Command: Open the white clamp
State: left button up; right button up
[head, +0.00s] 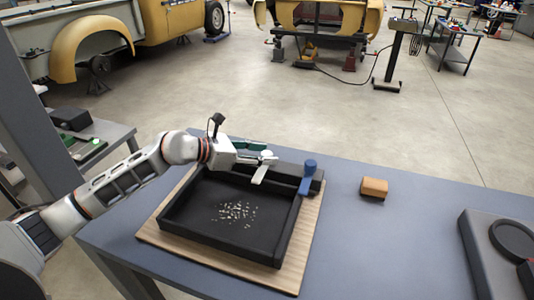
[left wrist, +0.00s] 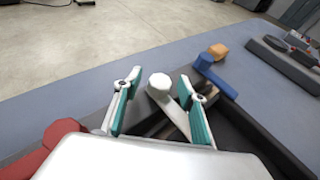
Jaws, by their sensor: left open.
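The white clamp (head: 262,170) sits on the far wall of a black tray (head: 185,221), its lever slanting down toward the tray. In the left wrist view the clamp's round white knob (left wrist: 160,84) shows between my fingers, with its white arm running back under them. My left gripper (head: 262,152) is open around the knob; its teal finger pads (left wrist: 158,108) stand on either side, apart from it as far as I can see. A blue clamp (head: 307,178) sits at the tray's far right corner. My right gripper is in neither view.
The tray lies on a wooden board (head: 150,236) on a blue-grey table (head: 350,235). Small pale bits (head: 237,212) lie in the tray. An orange block (head: 374,187) stands to the right, and a dark grey case (head: 480,250) farther right. The table between them is clear.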

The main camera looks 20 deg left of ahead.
pick_arm(q)
jog(key=shift+x, duration=0.75)
